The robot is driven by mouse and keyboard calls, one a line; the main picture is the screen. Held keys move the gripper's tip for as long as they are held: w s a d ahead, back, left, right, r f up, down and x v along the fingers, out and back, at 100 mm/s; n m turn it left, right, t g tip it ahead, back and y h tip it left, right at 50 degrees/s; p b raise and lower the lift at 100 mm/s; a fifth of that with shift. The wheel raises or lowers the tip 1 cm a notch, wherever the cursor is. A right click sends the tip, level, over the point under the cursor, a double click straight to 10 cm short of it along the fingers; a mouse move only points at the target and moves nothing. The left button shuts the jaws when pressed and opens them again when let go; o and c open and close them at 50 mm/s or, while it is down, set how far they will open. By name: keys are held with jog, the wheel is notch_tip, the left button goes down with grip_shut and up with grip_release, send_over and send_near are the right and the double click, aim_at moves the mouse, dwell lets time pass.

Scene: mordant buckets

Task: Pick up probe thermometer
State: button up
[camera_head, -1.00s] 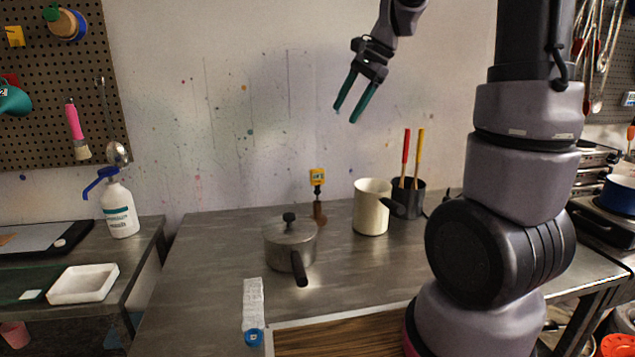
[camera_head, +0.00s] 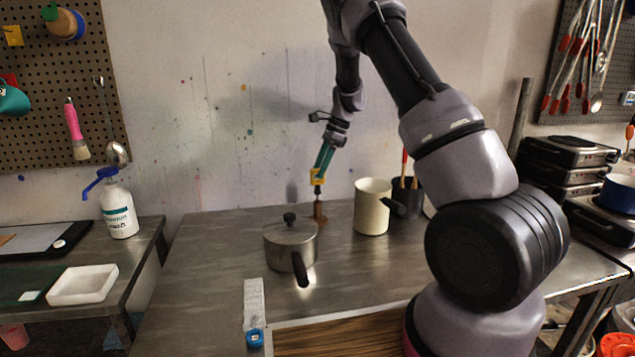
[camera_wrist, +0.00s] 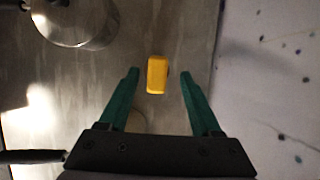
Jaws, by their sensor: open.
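The probe thermometer (camera_head: 317,177) has a yellow head and stands upright in a small brown holder (camera_head: 319,211) at the back of the steel table, near the wall. In the wrist view its yellow head (camera_wrist: 157,75) shows from above, between and slightly beyond the fingertips. My gripper (camera_head: 325,160) has green fingers and is right at the thermometer's head in the head view. In the wrist view the gripper (camera_wrist: 160,73) is open, with a gap between each finger and the yellow head. The fingers partly cover the head in the head view.
A lidded steel pot (camera_head: 290,245) stands in front and to the left. A cream pitcher (camera_head: 371,207) and a dark pot holding stirrers (camera_head: 406,198) stand to the right. The wall (camera_wrist: 275,90) is close behind the thermometer. The table's left part is clear.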

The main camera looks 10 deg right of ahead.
aim_at(314, 184)
jog(key=shift+s+x, duration=0.2)
jog(key=shift+x, duration=2.9)
jog(key=shift+d, duration=0.15)
grip_shut()
